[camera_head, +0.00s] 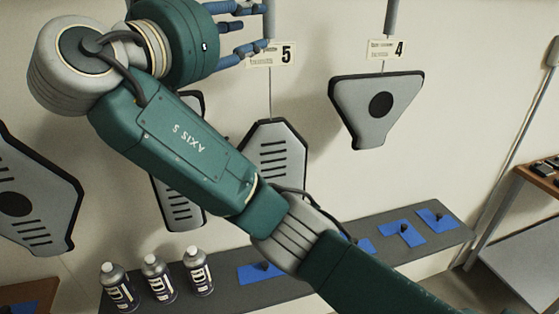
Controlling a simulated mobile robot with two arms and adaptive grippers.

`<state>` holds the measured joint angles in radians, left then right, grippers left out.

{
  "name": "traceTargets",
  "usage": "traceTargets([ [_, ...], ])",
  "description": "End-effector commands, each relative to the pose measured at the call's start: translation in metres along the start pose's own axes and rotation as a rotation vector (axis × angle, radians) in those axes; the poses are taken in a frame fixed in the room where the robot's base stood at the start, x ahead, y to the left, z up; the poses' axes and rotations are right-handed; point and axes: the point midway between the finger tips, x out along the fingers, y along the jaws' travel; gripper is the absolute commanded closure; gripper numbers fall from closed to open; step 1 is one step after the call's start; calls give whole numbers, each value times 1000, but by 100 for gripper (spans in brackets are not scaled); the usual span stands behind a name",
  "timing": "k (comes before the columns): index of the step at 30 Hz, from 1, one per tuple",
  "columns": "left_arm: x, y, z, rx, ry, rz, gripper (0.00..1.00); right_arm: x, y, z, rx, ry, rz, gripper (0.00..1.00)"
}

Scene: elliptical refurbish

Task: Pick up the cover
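Several grey panels with dark edges hang in front of the wall and look like covers; I cannot tell which one the task means. One slotted panel (278,150) hangs under the sign "5", partly behind my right arm. A wider panel with a round dark disc (349,91) hangs under the sign "4". Another panel (40,219) is at the left edge, and a slotted one (183,205) is mostly hidden by my arm. My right gripper (268,25) is at the top, by a hanging rod, its blue fingers spread apart and empty. My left gripper is not in view.
A dark shelf (225,284) runs along the wall below. Three spray cans (155,277) stand on its left part, and blue pads (403,234) with small dark pieces lie along it. A wooden-topped table (540,180) is at the right edge.

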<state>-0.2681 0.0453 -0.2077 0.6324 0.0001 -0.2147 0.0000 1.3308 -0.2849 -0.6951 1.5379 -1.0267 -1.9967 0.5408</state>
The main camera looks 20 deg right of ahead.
Motion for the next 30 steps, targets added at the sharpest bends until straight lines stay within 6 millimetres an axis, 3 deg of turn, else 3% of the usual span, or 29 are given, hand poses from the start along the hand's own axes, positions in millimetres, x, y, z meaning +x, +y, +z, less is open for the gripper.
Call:
traceTargets([
  [3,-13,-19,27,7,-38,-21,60,21,1,-3,-3,-2,2,64],
  [9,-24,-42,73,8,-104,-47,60,38,1,0,-3,-3,0,64],
  [13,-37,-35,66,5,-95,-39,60,54,3,-4,-5,-2,2,64],
  [18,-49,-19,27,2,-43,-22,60,79,4,-2,-5,-2,1,64],
  [21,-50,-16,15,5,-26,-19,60,87,4,0,-4,-2,-1,64],
  [29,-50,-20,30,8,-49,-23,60,88,3,2,-3,-3,-3,64],
  [30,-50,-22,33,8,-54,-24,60,88,3,2,-3,-3,-3,72],
])
